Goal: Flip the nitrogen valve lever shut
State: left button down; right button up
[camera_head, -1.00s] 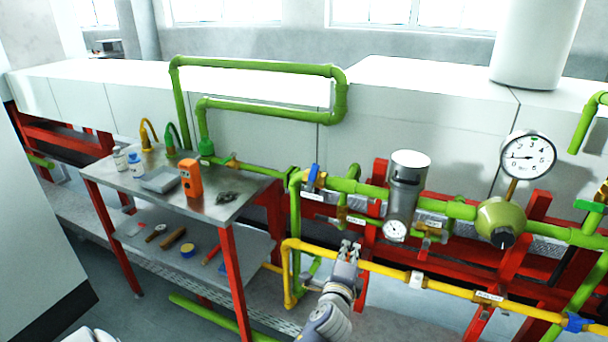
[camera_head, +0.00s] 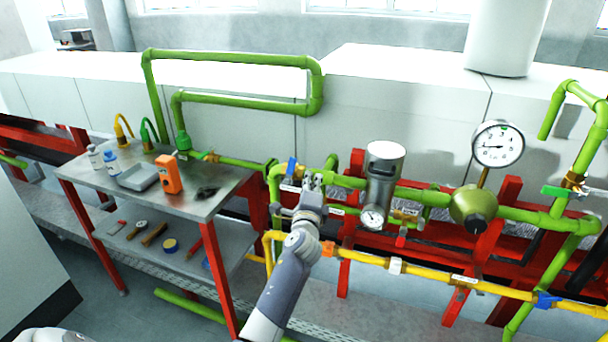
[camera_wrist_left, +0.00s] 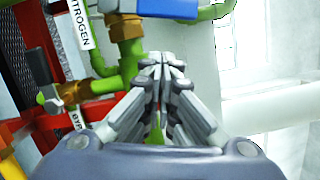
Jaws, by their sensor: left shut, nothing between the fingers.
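The nitrogen valve's blue lever (camera_head: 291,167) stands up from the upper green pipe, right of the metal table, in the head view. In the left wrist view a NITROGEN label (camera_wrist_left: 79,22) hangs beside a brass valve body (camera_wrist_left: 126,30). My left gripper (camera_head: 313,182) is shut and empty, just right of the blue lever, in front of the green pipe; contact cannot be told. Its closed fingers (camera_wrist_left: 163,85) show in the left wrist view. My right gripper is not in view.
A second brass valve (camera_wrist_left: 70,93) sits lower left in the wrist view. A metal cylinder (camera_head: 383,175) and a round gauge (camera_head: 498,144) stand to the right. The yellow pipe (camera_head: 430,276) runs below. A metal table (camera_head: 205,207) with tools is at left.

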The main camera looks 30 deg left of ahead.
aim_at(290, 172)
pick_arm(q)
jog(key=shift+s+a+r+p, duration=0.2)
jog(key=shift+s+a, duration=0.05)
jog(key=shift+a, duration=0.35)
jog(key=shift+s+a+r+p, duration=0.15)
jog(key=shift+s+a+r, duration=0.05)
jog(key=shift+a, duration=0.4)
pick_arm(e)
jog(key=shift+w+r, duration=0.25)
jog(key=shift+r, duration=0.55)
pick_arm(q)
jog(key=n+p, duration=0.1)
jog(key=a+r+n+g+p, duration=0.1)
jog(key=n+p, duration=0.1)
jog(key=shift+s+a+r+p, duration=0.15)
jog(key=shift+a+r+p, duration=0.1)
jog(key=shift+r+p, duration=0.05)
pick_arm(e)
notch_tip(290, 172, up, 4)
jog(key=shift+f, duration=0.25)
pick_arm(q)
jog(key=shift+d+f, duration=0.1)
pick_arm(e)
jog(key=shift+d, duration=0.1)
